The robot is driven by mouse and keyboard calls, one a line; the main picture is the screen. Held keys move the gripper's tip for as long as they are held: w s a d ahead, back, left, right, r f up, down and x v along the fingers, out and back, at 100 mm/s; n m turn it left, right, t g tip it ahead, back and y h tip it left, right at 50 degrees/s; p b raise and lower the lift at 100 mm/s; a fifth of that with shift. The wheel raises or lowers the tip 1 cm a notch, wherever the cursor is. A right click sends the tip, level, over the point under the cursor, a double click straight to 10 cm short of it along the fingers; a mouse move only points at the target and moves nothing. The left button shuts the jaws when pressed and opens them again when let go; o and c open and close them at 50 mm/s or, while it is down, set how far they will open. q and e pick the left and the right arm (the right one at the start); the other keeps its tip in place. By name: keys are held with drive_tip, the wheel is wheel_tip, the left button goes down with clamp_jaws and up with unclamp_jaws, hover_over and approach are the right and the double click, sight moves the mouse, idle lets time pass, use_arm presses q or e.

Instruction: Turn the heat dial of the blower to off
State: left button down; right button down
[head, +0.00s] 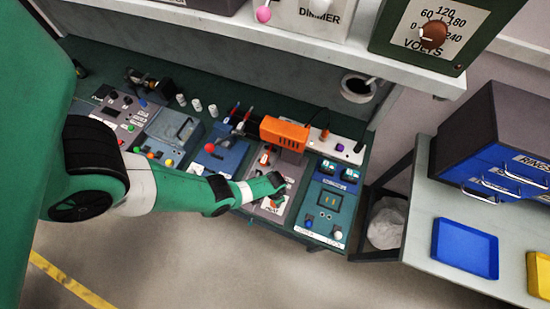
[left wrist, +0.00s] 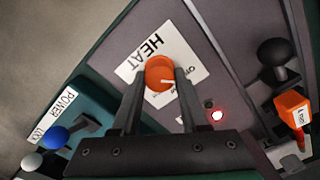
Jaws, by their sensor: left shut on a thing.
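The heat dial (left wrist: 159,72) is a round orange knob with a pale pointer mark, on a white label (left wrist: 143,57) reading HEAT, in the left wrist view. The dial's scale print is partly hidden by the knob and fingers, so I cannot tell its setting. My left gripper (left wrist: 160,78) has one finger on each side of the dial and is shut on it. In the head view my left gripper (head: 274,191) is over the blower's panel and mostly covers the dial. The orange blower (head: 284,132) sits behind it. My right gripper is not in view.
A lit red lamp (left wrist: 217,115) and a black knob (left wrist: 279,52) lie near the dial. A blue-green panel (head: 328,205) is to the right. A blue ball-topped lever (left wrist: 54,136) is at lower left in the wrist view. A shelf (head: 270,35) overhangs the bench.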

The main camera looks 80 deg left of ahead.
use_arm(q)
drive_tip(key=shift+n, duration=0.3)
drive_tip(key=shift+c, duration=2.1)
unclamp_jaws()
